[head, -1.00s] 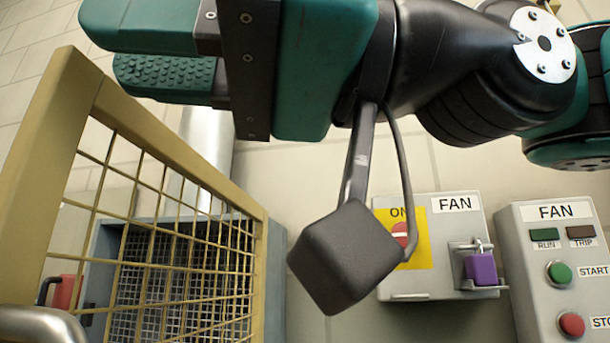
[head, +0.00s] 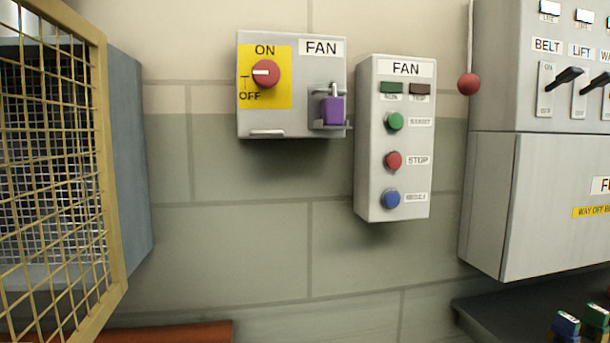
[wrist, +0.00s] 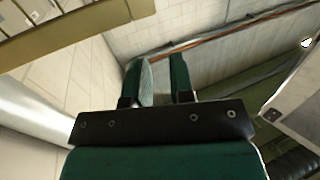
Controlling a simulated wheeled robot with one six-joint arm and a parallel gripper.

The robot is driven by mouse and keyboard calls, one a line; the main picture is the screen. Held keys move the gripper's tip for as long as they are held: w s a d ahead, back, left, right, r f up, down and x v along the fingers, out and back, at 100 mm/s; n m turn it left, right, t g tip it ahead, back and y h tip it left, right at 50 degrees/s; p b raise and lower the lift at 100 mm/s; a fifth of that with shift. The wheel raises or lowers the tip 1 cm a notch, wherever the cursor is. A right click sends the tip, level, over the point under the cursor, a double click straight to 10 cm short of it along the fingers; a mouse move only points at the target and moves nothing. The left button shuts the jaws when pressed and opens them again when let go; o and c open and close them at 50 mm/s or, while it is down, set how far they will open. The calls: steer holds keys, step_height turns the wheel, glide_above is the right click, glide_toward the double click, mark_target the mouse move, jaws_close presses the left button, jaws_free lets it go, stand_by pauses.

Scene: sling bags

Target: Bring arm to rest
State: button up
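My gripper (wrist: 161,72) shows in the wrist view, with its two green fingers side by side. A narrow gap lies between them and nothing is held in it, so it is open and empty. Beyond the fingertips are a pale tiled wall and a rust-coloured pipe (wrist: 215,38), apart from the gripper. My arm and gripper are out of the head view.
In the head view, a yellow mesh guard (head: 112,170) stands at the left. A fan isolator box (head: 265,120) with a purple padlock (head: 333,111), a fan button box (head: 392,240) and a grey switch cabinet (head: 540,200) are on the wall.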

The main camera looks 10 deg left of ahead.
steer(key=w+d+f+m+t+h+p, duration=0.1)
steer(key=w+d+f+m+t+p, duration=0.25)
steer(key=w+f+m+t, duration=0.45)
steer(key=w+d+f+m+t+p, duration=0.25)
steer(key=w+d+f, duration=0.2)
steer(key=w, duration=0.55)
steer(key=s+d+f+m+h+p, duration=0.1)
steer(key=d+f+m+h, duration=0.3)
steer(key=d+f, duration=0.6)
steer(key=s+d+f+m+h+p, duration=0.2)
steer(key=s+d+f+m+h, duration=0.1)
steer(key=d+f, duration=0.7)
steer(key=shift+d+f+m+t+h, duration=0.4)
steer(key=shift+d+m+h, duration=0.3)
steer(key=shift+d, duration=0.5)
steer(key=shift+r, duration=0.1)
